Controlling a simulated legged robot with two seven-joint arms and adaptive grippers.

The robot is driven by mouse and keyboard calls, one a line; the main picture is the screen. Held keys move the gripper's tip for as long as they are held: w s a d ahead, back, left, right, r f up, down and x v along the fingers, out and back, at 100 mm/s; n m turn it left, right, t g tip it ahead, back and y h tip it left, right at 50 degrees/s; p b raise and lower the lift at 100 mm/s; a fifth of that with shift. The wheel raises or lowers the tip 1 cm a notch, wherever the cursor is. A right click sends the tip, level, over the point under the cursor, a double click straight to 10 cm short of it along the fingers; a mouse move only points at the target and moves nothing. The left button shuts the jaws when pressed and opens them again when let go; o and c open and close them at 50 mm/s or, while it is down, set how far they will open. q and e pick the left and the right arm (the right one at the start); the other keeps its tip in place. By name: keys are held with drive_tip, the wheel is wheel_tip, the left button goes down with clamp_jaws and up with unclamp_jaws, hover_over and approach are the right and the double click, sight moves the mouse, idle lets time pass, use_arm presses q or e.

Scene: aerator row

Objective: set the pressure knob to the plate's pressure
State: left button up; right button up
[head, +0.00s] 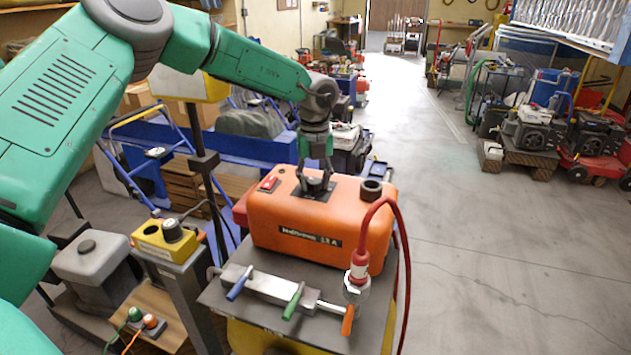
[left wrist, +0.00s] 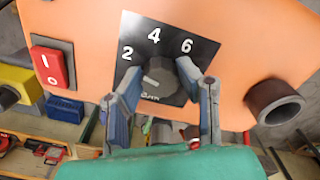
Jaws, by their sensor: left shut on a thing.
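The pressure knob (left wrist: 163,74) is a dark grey dial on a black scale plate (left wrist: 203,51) marked 2, 4 and 6, on top of the orange machine (head: 273,219). Its pale pointer mark faces left and slightly down in the left wrist view, below the 2. My left gripper (head: 316,180) comes down from above and is shut on the knob, one finger on each side (left wrist: 168,88). A dark name plate (head: 310,237) on the machine's front has pale lettering, too small to read surely. My right gripper is not in view.
A red rocker switch (left wrist: 48,66) and a dark round port (left wrist: 275,102) flank the scale. A red hose (head: 392,203) arches over the machine's right side. A grey manifold with coloured levers (head: 292,299) lies in front. Open floor (head: 490,225) is on the right.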

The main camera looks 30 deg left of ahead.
use_arm(q)
drive_tip(key=shift+d, duration=0.1)
drive_tip(key=shift+r+m+p, duration=0.1)
drive_tip(key=shift+m+p, duration=0.75)
drive_tip(key=shift+m, duration=0.05)
drive_tip(key=shift+m+p, duration=0.95)
drive_tip(key=shift+m, duration=0.25)
drive_tip(key=m+p, duration=0.1)
drive_tip(key=m, duration=0.2)
drive_tip(key=shift+p, duration=0.35)
drive_tip(key=shift+m+p, duration=0.45)
drive_tip(key=shift+m, duration=0.85)
drive_tip(key=o, duration=1.1)
drive_tip(key=shift+s+a, duration=0.1)
drive_tip(key=shift+a, duration=0.1)
drive_tip(key=shift+o, duration=0.2)
drive_tip(key=shift+s, duration=0.15)
